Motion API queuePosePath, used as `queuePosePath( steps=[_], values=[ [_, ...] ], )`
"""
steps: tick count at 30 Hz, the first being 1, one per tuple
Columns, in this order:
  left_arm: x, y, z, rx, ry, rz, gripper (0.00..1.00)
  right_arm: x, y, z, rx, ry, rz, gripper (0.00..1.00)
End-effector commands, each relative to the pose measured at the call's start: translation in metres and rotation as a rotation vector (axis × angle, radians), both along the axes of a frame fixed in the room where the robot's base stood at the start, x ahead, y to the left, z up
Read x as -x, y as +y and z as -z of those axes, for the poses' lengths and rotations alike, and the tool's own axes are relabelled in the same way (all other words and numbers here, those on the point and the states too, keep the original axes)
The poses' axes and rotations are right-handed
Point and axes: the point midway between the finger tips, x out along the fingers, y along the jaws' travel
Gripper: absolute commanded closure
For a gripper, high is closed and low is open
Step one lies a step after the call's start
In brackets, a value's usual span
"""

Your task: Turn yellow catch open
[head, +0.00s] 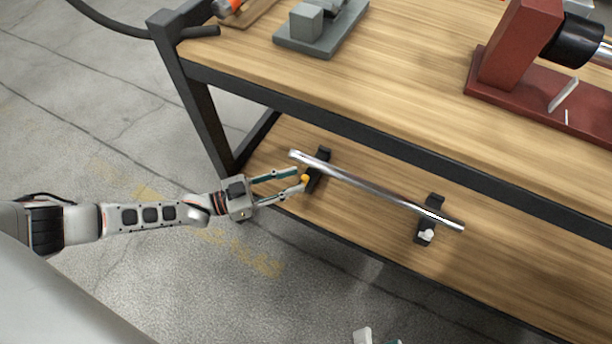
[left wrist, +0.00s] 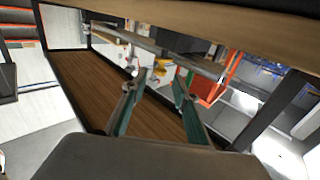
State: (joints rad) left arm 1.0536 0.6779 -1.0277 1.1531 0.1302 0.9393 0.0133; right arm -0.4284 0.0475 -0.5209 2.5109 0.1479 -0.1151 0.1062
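The yellow catch (head: 305,178) sits on the front of the left black holder (head: 318,166) on the lower shelf. My left gripper (head: 299,180) is open, with its fingertips close to the catch. In the left wrist view the yellow catch (left wrist: 160,69) appears just beyond and between the parted fingertips (left wrist: 155,86). I cannot tell whether they touch it. A metal bar (head: 375,190) lies across both holders. The right holder (head: 435,203) has a white catch (head: 427,235). The tips of my right gripper (head: 377,339) show apart at the bottom edge, with nothing visible between them.
The bench's upper top (head: 400,65) and its dark front rail (head: 360,135) overhang the lower shelf (head: 500,255). A dark leg (head: 205,120) stands behind my left arm. A red device (head: 515,50) and a grey block on a plate (head: 310,25) stand on top.

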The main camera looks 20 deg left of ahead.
Motion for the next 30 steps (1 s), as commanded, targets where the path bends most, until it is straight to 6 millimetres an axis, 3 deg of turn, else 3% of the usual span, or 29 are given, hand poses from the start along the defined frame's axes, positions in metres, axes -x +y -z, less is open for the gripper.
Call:
queuePosePath(
  steps=[7,19,23,30],
  values=[
    [-0.022,-0.024,0.003,0.000,0.004,0.000,0.71,0.002,0.004,0.002,-0.057,0.019,0.028,0.60],
    [-0.029,-0.030,0.001,-0.001,0.002,-0.001,0.71,0.001,0.005,0.000,-0.078,0.021,0.037,0.60],
    [-0.029,-0.030,0.001,-0.001,0.002,-0.001,1.00,0.001,0.005,0.000,-0.078,0.021,0.037,0.60],
    [-0.029,-0.030,0.001,0.000,0.003,-0.005,1.00,0.001,0.005,0.000,-0.075,0.018,0.036,0.60]
  ],
)
